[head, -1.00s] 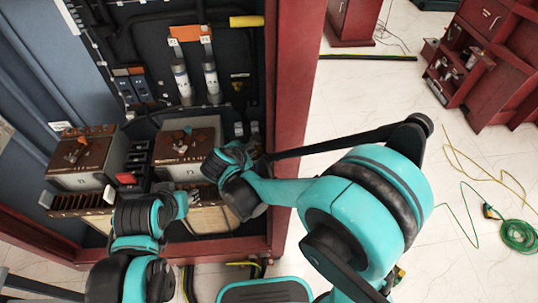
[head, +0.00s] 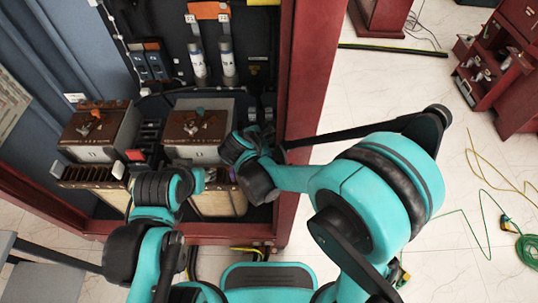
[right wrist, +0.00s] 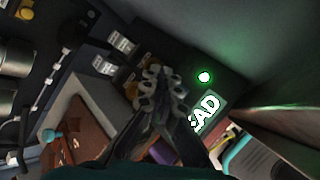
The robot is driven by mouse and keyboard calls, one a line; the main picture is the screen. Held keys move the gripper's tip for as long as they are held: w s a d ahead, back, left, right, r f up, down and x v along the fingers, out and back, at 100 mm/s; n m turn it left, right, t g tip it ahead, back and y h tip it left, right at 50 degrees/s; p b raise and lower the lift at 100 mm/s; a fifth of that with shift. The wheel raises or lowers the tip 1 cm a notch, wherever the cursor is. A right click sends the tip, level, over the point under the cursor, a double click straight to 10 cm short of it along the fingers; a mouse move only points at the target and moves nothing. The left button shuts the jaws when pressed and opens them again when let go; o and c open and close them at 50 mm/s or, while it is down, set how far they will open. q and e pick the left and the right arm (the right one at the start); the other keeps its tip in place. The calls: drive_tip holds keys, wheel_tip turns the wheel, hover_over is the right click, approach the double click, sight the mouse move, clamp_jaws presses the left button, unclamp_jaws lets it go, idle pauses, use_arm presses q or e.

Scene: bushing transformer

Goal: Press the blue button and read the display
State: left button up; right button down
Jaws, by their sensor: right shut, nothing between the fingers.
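In the right wrist view my right gripper (right wrist: 160,80) is shut and empty, with its fingertips near a dark panel. A round green light (right wrist: 204,77) glows above the display. I cannot make out the blue button in either view. In the head view my right arm reaches into the open cabinet (head: 309,90), where its wrist hides the panel. My left arm reaches toward the cabinet's front edge; its gripper does not show.
Two brown-topped units (head: 97,124) and (head: 199,126) stand side by side in the cabinet. Two white cylinders (head: 198,62) hang above the right one. A green cable coil (head: 528,250) lies on the floor at the right. The floor between is mostly clear.

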wheel_tip(320, 180, down, 6)
drive_tip(key=b, duration=0.4)
drive_tip(key=shift+f+b, duration=0.25)
drive_tip(key=shift+b, duration=0.1)
idle(0.9)
drive_tip(key=shift+f+b, duration=0.45)
drive_tip(key=shift+f+b, duration=0.4)
drive_tip(key=shift+f, duration=0.05)
idle(0.5)
drive_tip(key=shift+r, duration=0.1)
drive_tip(key=shift+r+p, duration=0.7)
drive_tip(key=shift+r, duration=0.1)
wheel_tip(320, 180, up, 5)
drive_tip(key=p, duration=0.4)
drive_tip(key=shift+r, duration=0.1)
